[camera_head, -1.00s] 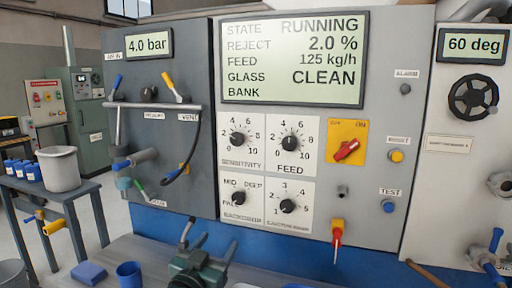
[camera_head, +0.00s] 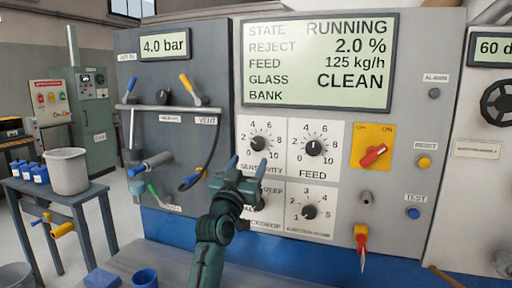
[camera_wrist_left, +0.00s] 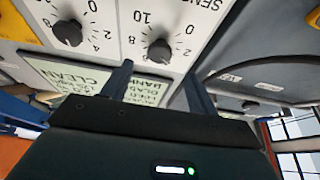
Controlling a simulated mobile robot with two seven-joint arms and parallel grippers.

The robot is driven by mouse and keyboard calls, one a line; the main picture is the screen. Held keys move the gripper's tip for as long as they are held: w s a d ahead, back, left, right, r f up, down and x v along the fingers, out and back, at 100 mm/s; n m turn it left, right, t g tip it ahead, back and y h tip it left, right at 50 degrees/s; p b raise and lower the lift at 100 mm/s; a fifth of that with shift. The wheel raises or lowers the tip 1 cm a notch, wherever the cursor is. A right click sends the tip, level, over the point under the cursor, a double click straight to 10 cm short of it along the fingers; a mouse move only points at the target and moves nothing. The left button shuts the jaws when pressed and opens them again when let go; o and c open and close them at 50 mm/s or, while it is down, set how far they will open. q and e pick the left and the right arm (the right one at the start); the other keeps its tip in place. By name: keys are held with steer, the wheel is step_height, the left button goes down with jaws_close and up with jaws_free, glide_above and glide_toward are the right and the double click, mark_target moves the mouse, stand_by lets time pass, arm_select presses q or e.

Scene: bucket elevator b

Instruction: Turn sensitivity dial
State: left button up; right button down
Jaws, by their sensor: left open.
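The sensitivity dial (camera_head: 259,143) is a round black knob on a white plate, with its scale and the SENSITIVITY label partly visible. My left gripper (camera_head: 247,166) is open and empty just below and in front of it, and covers part of the label. In the left wrist view, where the panel appears upside down, the sensitivity dial (camera_wrist_left: 160,50) sits beyond the tips of the open left gripper (camera_wrist_left: 157,68), roughly between them. I see no contact with the knob. My right gripper is not in view.
The feed dial (camera_head: 313,147) is close on the right. Two lower dials lie below, the left one mostly hidden by my gripper. A red switch (camera_head: 373,155) and the display (camera_head: 318,65) are nearby. A blue-handled lever (camera_head: 150,164) is to the left.

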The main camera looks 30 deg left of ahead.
mark_target(257, 146)
arm_select(q)
steer(key=x, duration=0.5)
steer(key=shift+p, duration=0.35)
steer(key=shift+x, duration=0.8)
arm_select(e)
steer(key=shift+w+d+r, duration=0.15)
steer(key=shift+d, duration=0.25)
arm_select(q)
steer(key=shift+f, duration=0.1)
steer(key=c, duration=0.9)
steer(key=shift+c, duration=0.4)
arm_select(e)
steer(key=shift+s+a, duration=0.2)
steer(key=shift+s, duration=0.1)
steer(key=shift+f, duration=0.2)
